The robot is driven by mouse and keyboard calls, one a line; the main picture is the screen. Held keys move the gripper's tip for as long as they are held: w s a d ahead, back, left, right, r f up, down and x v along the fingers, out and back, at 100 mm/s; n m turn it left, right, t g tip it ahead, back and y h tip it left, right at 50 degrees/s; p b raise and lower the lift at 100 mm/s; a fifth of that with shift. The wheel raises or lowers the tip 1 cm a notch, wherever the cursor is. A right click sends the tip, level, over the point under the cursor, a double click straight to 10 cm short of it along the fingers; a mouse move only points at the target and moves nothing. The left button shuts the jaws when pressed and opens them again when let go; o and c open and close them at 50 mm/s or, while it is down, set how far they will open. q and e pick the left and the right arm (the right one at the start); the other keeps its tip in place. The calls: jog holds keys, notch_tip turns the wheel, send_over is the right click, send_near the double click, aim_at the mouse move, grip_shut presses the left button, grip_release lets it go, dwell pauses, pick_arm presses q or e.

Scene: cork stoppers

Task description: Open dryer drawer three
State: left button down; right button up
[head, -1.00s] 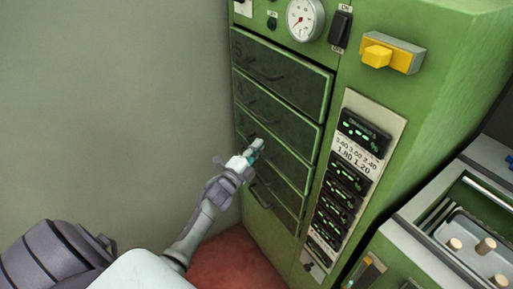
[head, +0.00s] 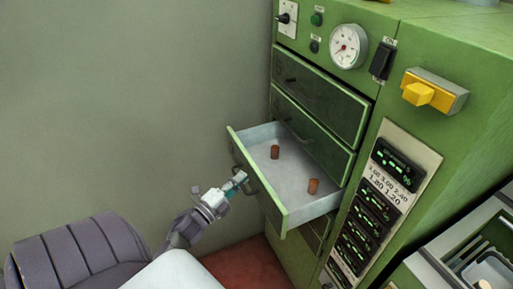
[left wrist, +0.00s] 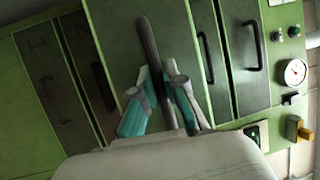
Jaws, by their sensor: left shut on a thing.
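Dryer drawer three (head: 278,212) is pulled well out of the green dryer (head: 460,110), below two closed drawers in the head view. Its pale inside shows, with one brown cork stopper (head: 275,152) towards the back and another (head: 313,186) nearer the right side. My left gripper (head: 238,182) is at the drawer's front, shut on its handle (head: 246,178). In the left wrist view the dark bar handle (left wrist: 149,55) runs between the teal-padded fingers of the same gripper (left wrist: 168,92). My right gripper is not in view.
The upper drawers (head: 318,100) are closed. A gauge (head: 348,46), a black switch (head: 382,60) and a yellow knob (head: 420,94) sit on the dryer's face. A machine with a tray (head: 490,270) stands at lower right. A grey wall (head: 130,90) is at left.

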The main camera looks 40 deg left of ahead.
pick_arm(q)
jog(key=shift+s+a, duration=0.25)
jog(key=shift+s, duration=0.45)
jog(key=shift+s+a, duration=0.25)
jog(key=shift+s, duration=0.4)
jog(key=c, duration=1.2)
grip_release()
jog(key=s+f, duration=0.2)
jog(key=s, duration=0.9)
jog(key=shift+s, duration=0.4)
jog(key=shift+f, duration=0.1)
